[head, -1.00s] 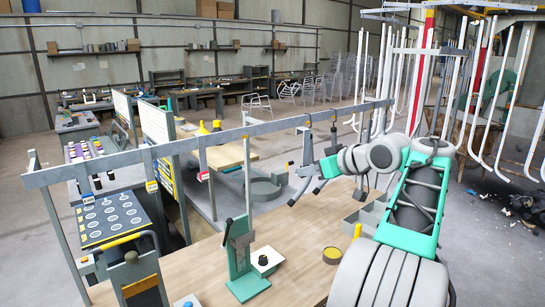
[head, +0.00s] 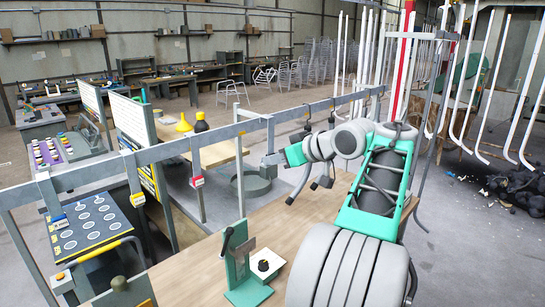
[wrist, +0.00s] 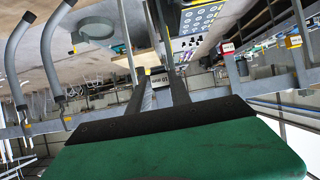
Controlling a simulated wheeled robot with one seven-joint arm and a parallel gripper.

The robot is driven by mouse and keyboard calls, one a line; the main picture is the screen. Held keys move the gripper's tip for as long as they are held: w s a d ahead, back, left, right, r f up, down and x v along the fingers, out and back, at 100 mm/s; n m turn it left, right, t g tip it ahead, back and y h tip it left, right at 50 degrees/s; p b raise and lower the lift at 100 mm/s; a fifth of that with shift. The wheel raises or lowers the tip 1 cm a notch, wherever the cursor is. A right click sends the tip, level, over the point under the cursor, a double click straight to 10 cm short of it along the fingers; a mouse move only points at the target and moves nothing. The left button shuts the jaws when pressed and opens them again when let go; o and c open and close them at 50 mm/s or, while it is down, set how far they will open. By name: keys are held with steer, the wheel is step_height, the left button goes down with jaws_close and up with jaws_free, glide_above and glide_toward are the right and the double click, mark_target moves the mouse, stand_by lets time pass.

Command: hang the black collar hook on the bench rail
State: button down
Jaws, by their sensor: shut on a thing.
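The bench rail (head: 160,152) is a long grey bar crossing above the bench in the head view. My gripper (head: 272,159) is just below and in front of it, pointing left. It is shut on a grey upright piece (head: 270,137), which I take to be the hook; its top bends left and overlaps the rail in the picture. I cannot tell whether it touches the rail, and its black collar cannot be made out. In the wrist view the dark fingers (wrist: 158,76) converge, and the grip is small and unclear.
Curved grey hooks (wrist: 45,60) hang close by, at the left of the wrist view. Tagged straps, one with a red tag (head: 197,181), hang along the rail. A green stand (head: 240,270) rises from the wooden bench (head: 190,275). A grey post (head: 240,185) stands left of my gripper.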

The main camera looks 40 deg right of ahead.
steer(key=shift+w+a+f, duration=0.1)
steer(key=shift+w+f, duration=0.05)
steer(key=shift+w, duration=0.75)
steer(key=shift+w+f, duration=0.2)
steer(key=shift+w, duration=0.7)
steer(key=shift+w+a+f, duration=0.1)
steer(key=shift+w+f, duration=0.05)
steer(key=shift+w, duration=0.75)
steer(key=shift+w, duration=0.1)
steer(key=shift+w, duration=1.1)
steer(key=shift+w, duration=0.2)
steer(key=shift+w, duration=0.55)
steer(key=shift+w, duration=0.15)
steer(key=shift+w, duration=0.55)
